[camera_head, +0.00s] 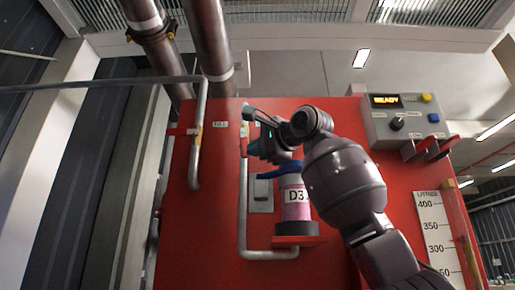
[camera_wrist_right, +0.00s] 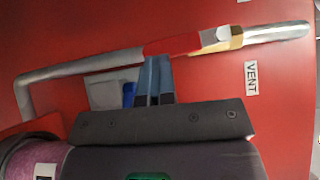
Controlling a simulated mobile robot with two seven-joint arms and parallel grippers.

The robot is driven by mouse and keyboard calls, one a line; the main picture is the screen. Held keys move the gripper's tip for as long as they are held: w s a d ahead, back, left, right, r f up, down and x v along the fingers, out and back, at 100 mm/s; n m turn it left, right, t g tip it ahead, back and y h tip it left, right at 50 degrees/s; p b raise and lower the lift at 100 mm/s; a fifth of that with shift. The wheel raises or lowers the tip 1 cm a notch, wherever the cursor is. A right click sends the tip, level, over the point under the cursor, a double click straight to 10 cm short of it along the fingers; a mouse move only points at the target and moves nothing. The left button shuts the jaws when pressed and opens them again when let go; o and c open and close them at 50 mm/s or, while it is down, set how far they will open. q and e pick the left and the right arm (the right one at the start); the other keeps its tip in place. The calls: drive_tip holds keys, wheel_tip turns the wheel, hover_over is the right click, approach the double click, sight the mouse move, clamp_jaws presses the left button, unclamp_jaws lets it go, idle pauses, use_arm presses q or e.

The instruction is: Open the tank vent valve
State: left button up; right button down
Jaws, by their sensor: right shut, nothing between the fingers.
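The tank vent valve has a red handle (camera_wrist_right: 185,45) lying along a grey pipe, with a brass fitting (camera_wrist_right: 236,38) beside it. A "VENT" label (camera_wrist_right: 251,78) is on the red panel close by. In the head view the valve's red part (camera_head: 243,146) shows on the thin upright pipe, left of my right gripper (camera_head: 251,150). My right gripper is shut and empty. In the wrist view its fingertips (camera_wrist_right: 155,60) are at the handle's end away from the brass fitting; whether they touch it, I cannot tell. My left gripper is out of view.
A pink canister marked "D3" (camera_head: 296,200) stands on a red shelf below my right gripper. A similar valve pipe (camera_head: 196,150) is to the left. A control box reading "READY" (camera_head: 400,118) and a litre scale (camera_head: 437,240) are to the right.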

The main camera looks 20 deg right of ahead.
drive_tip(key=shift+w+d+f, duration=0.1)
drive_tip(key=shift+w+f, duration=0.1)
